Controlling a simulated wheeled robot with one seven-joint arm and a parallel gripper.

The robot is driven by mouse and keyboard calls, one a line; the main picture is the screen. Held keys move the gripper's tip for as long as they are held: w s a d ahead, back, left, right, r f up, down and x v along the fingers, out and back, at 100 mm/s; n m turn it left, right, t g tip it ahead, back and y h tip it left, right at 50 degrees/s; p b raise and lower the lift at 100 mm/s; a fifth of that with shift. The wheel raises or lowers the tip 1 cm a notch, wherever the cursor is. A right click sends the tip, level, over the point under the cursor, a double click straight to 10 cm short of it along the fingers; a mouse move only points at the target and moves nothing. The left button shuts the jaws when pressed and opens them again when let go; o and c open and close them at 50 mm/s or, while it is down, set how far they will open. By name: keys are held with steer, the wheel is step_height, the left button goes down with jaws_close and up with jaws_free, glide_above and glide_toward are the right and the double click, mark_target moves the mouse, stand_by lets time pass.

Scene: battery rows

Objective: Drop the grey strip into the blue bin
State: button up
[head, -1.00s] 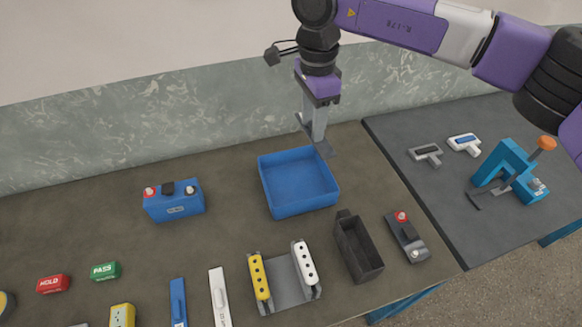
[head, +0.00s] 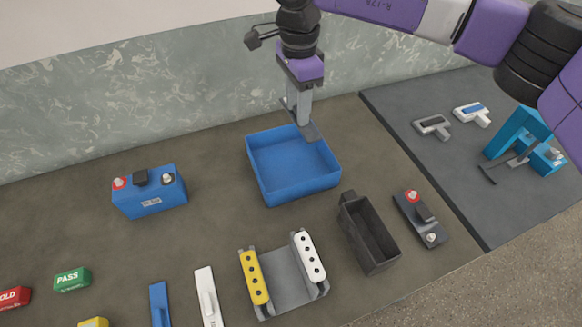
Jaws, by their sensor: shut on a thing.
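The blue bin (head: 290,183) is an open, square, shallow tray near the back middle of the table in the head view. It looks empty where its floor shows. My gripper (head: 304,118) points down at the bin's back right part. It is shut on the grey strip (head: 312,132), a thin flat piece. The strip appears above the bin's back right edge. I cannot tell its exact height over the bin.
A blue battery (head: 150,192) stands left of the bin. A teal press (head: 518,135) stands far right.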

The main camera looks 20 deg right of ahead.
step_height(320, 180, down, 6)
steer(key=b, duration=0.3)
steer(key=shift+f, duration=0.25)
steer(key=o, duration=1.4)
steer(key=shift+r+b, duration=0.45)
steer(key=shift+r, duration=3.45)
